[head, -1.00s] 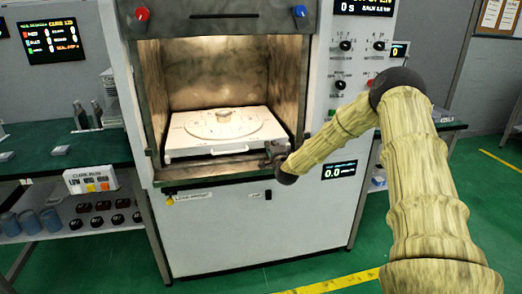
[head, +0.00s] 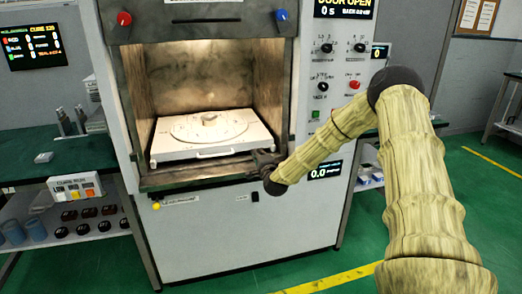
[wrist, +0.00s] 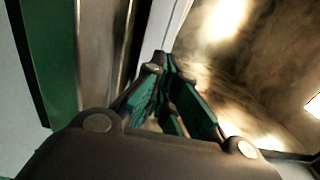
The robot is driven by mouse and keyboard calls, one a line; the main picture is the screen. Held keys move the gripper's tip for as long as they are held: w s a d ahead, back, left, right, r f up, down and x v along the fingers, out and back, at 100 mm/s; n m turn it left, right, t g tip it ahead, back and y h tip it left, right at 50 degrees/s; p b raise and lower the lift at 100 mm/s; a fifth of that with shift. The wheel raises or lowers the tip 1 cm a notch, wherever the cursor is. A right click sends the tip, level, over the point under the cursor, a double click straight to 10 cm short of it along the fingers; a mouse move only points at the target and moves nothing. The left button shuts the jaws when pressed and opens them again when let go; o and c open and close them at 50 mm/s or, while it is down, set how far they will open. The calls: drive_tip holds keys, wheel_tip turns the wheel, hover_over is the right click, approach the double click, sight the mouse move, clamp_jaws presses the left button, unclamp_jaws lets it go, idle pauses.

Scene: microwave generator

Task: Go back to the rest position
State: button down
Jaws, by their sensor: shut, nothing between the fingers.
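My gripper (head: 262,160) is at the front right edge of the open microwave chamber in the head view, at the end of my arm, which reaches in from the right. In the wrist view the green-padded fingers (wrist: 165,75) come together at their tips with nothing between them. The microwave generator (head: 225,225) stands open in front of me. Inside it lies a white tray (head: 165,156) with a round plate and a small light lump on top. The gripper is just outside, beside the tray's right front corner; whether it touches the frame cannot be told.
A control panel (head: 331,100) with knobs and buttons is to the right of the chamber. Open green floor (head: 465,210) lies to the right, with yellow lines.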

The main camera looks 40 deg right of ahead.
drive_tip(key=s, duration=0.6)
drive_tip(key=s+a+f+n+g+y+p, duration=0.2)
drive_tip(key=s+a+f+n, duration=0.25)
drive_tip(key=a+f, duration=0.3)
drive_tip(key=s+a+f+n+g+y+p, duration=0.1)
drive_tip(key=s+a+f+n+g+y, duration=0.15)
drive_tip(key=s+a+f, duration=0.5)
drive_tip(key=s+a+f+n+g+y+p, duration=0.25)
drive_tip(key=s+a+f+n, duration=0.2)
drive_tip(key=a, duration=0.55)
drive_tip(key=s+a+f+n+g+p, duration=0.1)
drive_tip(key=s+a+f+n+g, duration=0.1)
drive_tip(key=s, duration=0.9)
drive_tip(key=s+a+f+n+g+p, duration=0.1)
drive_tip(key=s+a+f+n+g, duration=0.2)
drive_tip(key=s, duration=0.9)
drive_tip(key=s+a+f+n+g+p, duration=0.1)
drive_tip(key=s+a+f+n+g, duration=0.2)
drive_tip(key=s, duration=0.9)
drive_tip(key=a+n+g, duration=0.2)
drive_tip(key=a, duration=0.1)
drive_tip(key=shift+f+h+p, duration=0.25)
drive_tip(key=shift+h+p, duration=0.05)
drive_tip(key=shift+h, duration=0.1)
drive_tip(key=shift+w, duration=0.1)
